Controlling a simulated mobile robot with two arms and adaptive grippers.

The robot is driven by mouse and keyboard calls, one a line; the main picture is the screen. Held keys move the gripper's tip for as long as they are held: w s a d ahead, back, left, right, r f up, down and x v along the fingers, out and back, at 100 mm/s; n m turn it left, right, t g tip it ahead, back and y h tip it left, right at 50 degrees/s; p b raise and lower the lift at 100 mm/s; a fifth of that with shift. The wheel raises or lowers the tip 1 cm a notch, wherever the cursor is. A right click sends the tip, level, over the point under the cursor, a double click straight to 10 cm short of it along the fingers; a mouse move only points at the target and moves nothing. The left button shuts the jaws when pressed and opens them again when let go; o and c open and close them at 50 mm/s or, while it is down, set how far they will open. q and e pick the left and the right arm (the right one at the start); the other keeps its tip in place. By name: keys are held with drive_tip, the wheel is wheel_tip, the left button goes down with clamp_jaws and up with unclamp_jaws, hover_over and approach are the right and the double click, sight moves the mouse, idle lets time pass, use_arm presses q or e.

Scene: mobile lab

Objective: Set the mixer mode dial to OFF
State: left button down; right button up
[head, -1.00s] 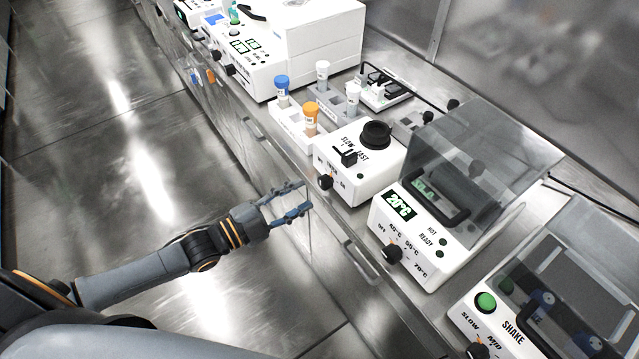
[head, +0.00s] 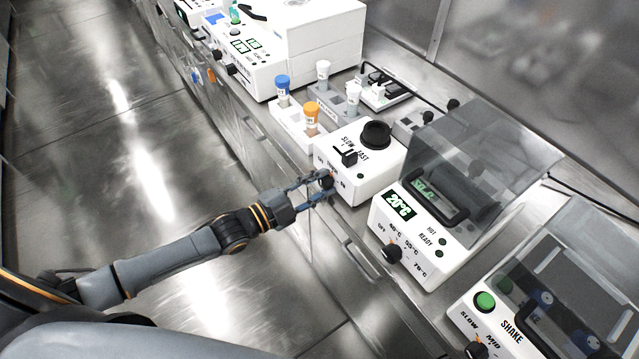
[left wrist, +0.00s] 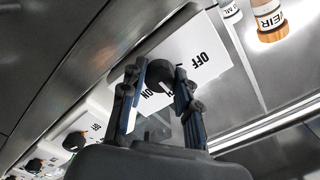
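The mixer (head: 350,185) is a white box with a black round cup on top and a SLOW/FAST lever. Its black mode dial (head: 327,183) is on the front face. My left gripper (head: 325,186) is at this dial, fingers spread on either side of it. In the left wrist view, the dial (left wrist: 160,73) lies between the two fingertips (left wrist: 160,78), close to both; I cannot tell whether they touch it. The OFF label (left wrist: 201,60) is up and right of the dial, ON below it, partly hidden. The dial's setting is unclear. My right gripper is out of view.
A heater (head: 415,235) showing 20°C, with a similar black dial, stands right of the mixer. A shaker (head: 490,325) is further right. A rack (head: 290,125) with capped tubes is behind left of the mixer. The floor in front is clear.

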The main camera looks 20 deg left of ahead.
use_arm(q)
drive_tip(key=shift+n, duration=0.3)
drive_tip(key=shift+n+p, duration=0.35)
drive_tip(key=shift+n, duration=0.65)
drive_tip(key=n, duration=0.3)
drive_tip(key=shift+n+p, duration=0.3)
drive_tip(key=n, duration=0.3)
drive_tip(key=shift+n, duration=0.3)
drive_tip(key=shift+n+p, duration=0.3)
drive_tip(key=shift+n, duration=1.2)
drive_tip(key=c, duration=1.3)
unclamp_jaws()
drive_tip(key=shift+o, duration=0.2)
